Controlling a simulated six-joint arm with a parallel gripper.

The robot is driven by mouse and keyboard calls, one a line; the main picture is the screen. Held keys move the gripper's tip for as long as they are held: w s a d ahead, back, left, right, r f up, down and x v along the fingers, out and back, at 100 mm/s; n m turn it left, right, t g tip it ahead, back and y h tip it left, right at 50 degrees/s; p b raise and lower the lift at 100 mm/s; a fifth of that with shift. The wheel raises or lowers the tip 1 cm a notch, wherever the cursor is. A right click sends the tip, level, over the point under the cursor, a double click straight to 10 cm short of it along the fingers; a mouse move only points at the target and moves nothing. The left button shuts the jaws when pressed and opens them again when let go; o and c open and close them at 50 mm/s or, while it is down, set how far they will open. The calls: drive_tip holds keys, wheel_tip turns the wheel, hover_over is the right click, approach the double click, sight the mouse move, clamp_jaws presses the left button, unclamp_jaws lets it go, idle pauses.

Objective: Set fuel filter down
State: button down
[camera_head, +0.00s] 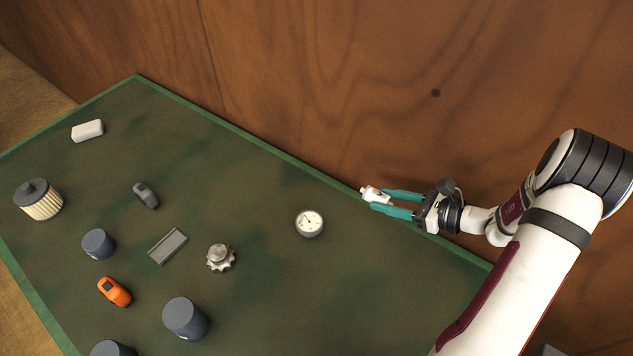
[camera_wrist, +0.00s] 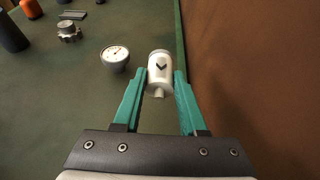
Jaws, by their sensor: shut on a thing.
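The fuel filter (camera_head: 371,193) is a small white cylinder with a narrow spout; in the wrist view (camera_wrist: 160,72) a dark arrow mark shows on its side. My gripper (camera_head: 384,200) has teal fingers and is shut on the filter, one finger on each side, as the wrist view (camera_wrist: 160,88) also shows. The filter is at the far edge of the green table (camera_head: 270,260), near its green border. I cannot tell whether it touches the table top.
A round gauge (camera_head: 309,223) stands left of my gripper, with a toothed metal part (camera_head: 221,257) beyond it. Dark cylinders (camera_head: 185,318), an orange item (camera_head: 115,291), a grey tray (camera_head: 167,246) and a pleated filter (camera_head: 39,200) lie further left. A wooden wall (camera_head: 300,80) rises behind the table.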

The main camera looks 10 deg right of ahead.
drive_tip(key=w+a, duration=0.9)
hover_over(252, 195)
drive_tip(key=f, duration=0.5)
drive_tip(key=shift+d+f, duration=0.15)
drive_tip(key=shift+d, duration=0.05)
drive_tip(key=f, duration=0.4)
drive_tip(key=shift+a, duration=0.3)
drive_tip(key=shift+f, duration=0.2)
drive_tip(key=shift+f, duration=0.1)
drive_tip(key=shift+c, duration=2.3)
unclamp_jaws()
